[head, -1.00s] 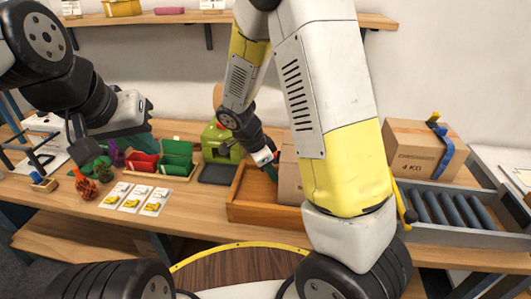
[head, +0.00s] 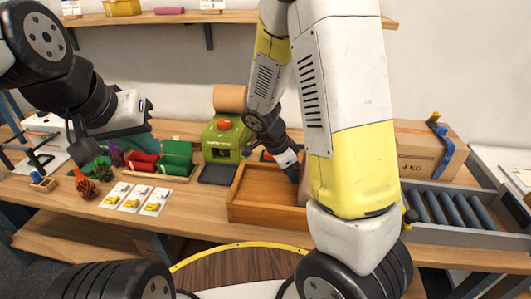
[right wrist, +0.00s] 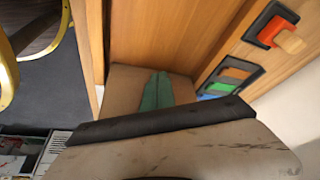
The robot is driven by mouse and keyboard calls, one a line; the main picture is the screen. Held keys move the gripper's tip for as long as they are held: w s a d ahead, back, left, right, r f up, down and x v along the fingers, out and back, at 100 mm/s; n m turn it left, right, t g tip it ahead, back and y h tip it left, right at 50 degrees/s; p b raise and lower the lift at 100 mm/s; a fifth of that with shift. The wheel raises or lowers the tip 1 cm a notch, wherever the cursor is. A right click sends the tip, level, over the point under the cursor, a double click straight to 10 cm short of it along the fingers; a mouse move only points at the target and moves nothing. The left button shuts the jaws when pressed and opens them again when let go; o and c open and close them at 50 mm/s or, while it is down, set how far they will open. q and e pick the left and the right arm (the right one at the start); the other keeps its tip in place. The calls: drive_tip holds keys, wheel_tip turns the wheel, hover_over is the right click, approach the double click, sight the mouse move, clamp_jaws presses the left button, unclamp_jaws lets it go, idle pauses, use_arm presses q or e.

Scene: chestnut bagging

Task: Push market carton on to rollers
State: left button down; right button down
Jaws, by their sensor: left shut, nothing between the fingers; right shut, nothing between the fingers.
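A cardboard carton (head: 304,189) stands at the right end of the wooden tray (head: 262,219); my right arm hides most of it in the head view. The grey rollers (head: 440,207) lie to the right, beyond my arm. My left gripper (head: 140,138) is shut and empty, above the table's left part.
A larger carton marked 4 KG (head: 428,150) stands behind the rollers, with blue tape. A green machine (head: 222,140) stands behind the tray. Red and green bins (head: 175,160), net bags (head: 87,188) and cards (head: 132,199) occupy the left.

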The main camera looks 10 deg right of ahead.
drive_tip(key=shift+s+d, duration=0.25)
drive_tip(key=shift+d, duration=0.55)
drive_tip(key=shift+s+d, duration=0.3)
drive_tip(key=shift+d, duration=0.45)
drive_tip(key=shift+s+d, duration=0.25)
drive_tip(key=shift+d, duration=0.55)
drive_tip(key=r, duration=0.5)
drive_tip(key=a+r, duration=0.1)
drive_tip(key=r, duration=1)
drive_tip(key=shift+w+a, duration=0.25)
drive_tip(key=s+r+n+y, duration=0.1)
drive_tip(key=s+n, duration=0.1)
drive_tip(key=s+a+r+n+t+y, duration=0.1)
drive_tip(key=s+n, duration=0.1)
drive_tip(key=s+a+r+n+y, duration=0.1)
drive_tip(key=s+n, duration=0.1)
drive_tip(key=shift+a+t+y, duration=0.15)
drive_tip(key=shift+t+y, duration=0.15)
drive_tip(key=shift+y, duration=0.1)
drive_tip(key=s+a+r+n+t+y, duration=0.2)
drive_tip(key=s+a+r+n+t, duration=0.1)
drive_tip(key=n, duration=0.7)
drive_tip(key=shift+s+a+r+t+y, duration=0.35)
drive_tip(key=shift+s+a+r, duration=0.5)
drive_tip(key=shift+s, duration=0.95)
drive_tip(key=shift+d+r, duration=0.15)
drive_tip(key=shift+d, duration=0.05)
